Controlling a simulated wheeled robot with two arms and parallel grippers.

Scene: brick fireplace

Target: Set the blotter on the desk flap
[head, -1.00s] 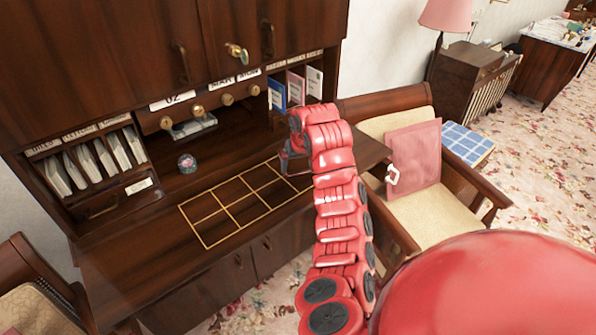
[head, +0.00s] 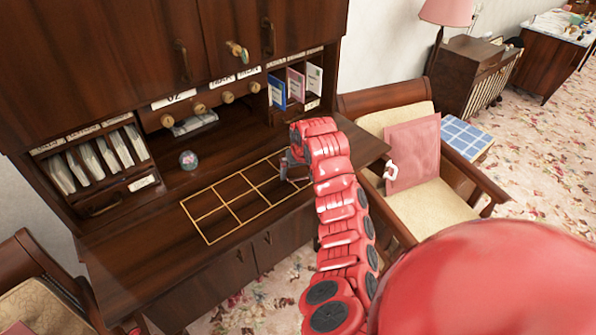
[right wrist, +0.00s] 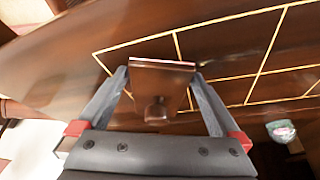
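The blotter (right wrist: 162,68) is a small dark brown wooden piece with a round knob. In the right wrist view it sits between the two fingers of my right gripper (right wrist: 161,80), which touch its sides. In the head view my right gripper (head: 292,168) is over the right part of the yellow grid on the desk flap (head: 140,255); my arm hides most of it and the blotter. I cannot tell whether the blotter touches the flap. My left gripper is not in view.
A glass paperweight (head: 188,160) stands on the desk behind the grid. Letter slots (head: 97,160) and pigeonholes with blue and pink cards (head: 285,90) line the back. The grid's left cells are bare.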

